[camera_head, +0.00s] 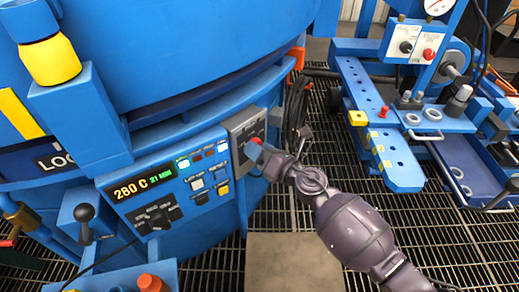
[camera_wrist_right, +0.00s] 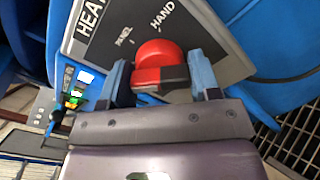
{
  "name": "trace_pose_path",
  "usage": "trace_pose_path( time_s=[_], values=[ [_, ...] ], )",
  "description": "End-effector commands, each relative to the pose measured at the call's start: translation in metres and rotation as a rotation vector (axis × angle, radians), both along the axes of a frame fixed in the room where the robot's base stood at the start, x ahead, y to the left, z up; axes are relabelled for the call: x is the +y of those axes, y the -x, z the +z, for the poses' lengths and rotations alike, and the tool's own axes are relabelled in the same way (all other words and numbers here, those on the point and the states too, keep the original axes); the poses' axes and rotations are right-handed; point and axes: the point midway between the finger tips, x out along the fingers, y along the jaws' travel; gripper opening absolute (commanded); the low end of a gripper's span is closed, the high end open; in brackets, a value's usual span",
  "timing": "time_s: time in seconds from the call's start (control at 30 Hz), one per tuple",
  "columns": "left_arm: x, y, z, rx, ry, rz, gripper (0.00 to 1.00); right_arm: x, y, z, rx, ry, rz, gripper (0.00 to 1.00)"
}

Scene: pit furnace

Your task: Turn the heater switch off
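The heater switch is a red knob (camera_wrist_right: 160,58) on a grey plate (camera_wrist_right: 95,45) marked "HEA…", with "PANEL" and "HAND" beside the knob. My right gripper (camera_wrist_right: 162,78) has one finger on each side of the knob, and the fingers look to be touching it. The knob's pointing direction is hard to tell behind the fingers. In the head view the plate (camera_head: 242,128) is at the right end of the control panel (camera_head: 170,180), with the gripper (camera_head: 258,150) at its lower right. My left gripper is out of view.
The panel display (camera_head: 143,186) reads 280 C, 21 MIN, above black knobs and small lit buttons. A large blue furnace body (camera_head: 190,60) fills the upper left. A blue bench (camera_head: 385,140) with gauges and fittings stands at right. Open grating floor (camera_head: 410,225) lies between.

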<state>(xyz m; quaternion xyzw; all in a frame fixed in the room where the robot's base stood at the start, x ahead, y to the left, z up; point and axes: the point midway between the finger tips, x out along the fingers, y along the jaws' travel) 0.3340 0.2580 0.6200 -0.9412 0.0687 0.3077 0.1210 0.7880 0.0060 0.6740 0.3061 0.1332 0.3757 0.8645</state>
Motion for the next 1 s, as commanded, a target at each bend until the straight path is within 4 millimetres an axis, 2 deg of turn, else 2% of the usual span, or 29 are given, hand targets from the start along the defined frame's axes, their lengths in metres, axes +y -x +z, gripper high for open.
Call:
trace_pose_path(
  time_s=[0.03,0.13,0.17,0.57,1.0],
  values=[
    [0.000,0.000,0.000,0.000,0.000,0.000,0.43,0.000,0.000,-0.001,0.000,0.001,-0.001,0.64],
    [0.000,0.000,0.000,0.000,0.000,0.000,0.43,0.000,0.000,0.000,0.000,0.000,-0.001,0.80],
    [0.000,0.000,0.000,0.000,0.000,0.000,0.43,0.000,0.000,0.000,0.001,0.000,-0.001,0.81],
    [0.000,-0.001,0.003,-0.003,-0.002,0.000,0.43,-0.007,0.006,0.001,-0.001,-0.001,-0.001,0.81],
    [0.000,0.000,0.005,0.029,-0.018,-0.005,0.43,-0.060,0.055,0.001,0.000,0.000,-0.001,0.81]
  ],
)
